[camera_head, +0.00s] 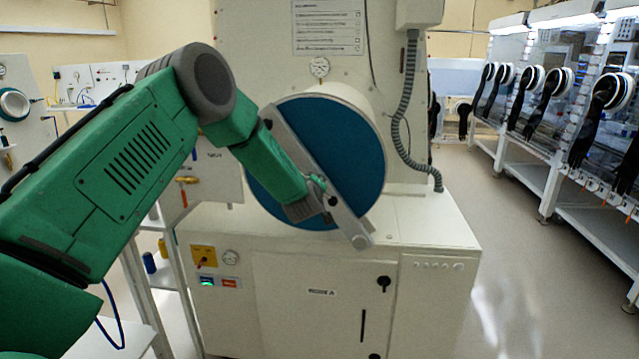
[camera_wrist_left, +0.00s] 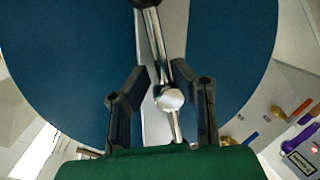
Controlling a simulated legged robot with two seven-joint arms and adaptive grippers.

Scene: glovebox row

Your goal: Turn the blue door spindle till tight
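The round blue door (camera_head: 345,150) closes the front of the white drum, with a pale grey bar (camera_head: 290,140) slanting across its face. The spindle shows in the left wrist view as a chrome cross-rod (camera_wrist_left: 155,45) with a bright round boss (camera_wrist_left: 170,99) and a dark knob at its top end. My left gripper (camera_head: 318,190) is at the bar's lower half, in front of the door. In the wrist view its two dark fingers (camera_wrist_left: 160,72) stand either side of the rod, tips bent inward, with small gaps visible. My right gripper is out of view.
A white cabinet (camera_head: 310,300) with a small knob and a yellow switch plate stands below the door. A grey corrugated hose (camera_head: 398,130) hangs right of it. Gloveboxes (camera_head: 560,90) line the right side. Open floor (camera_head: 510,250) lies between.

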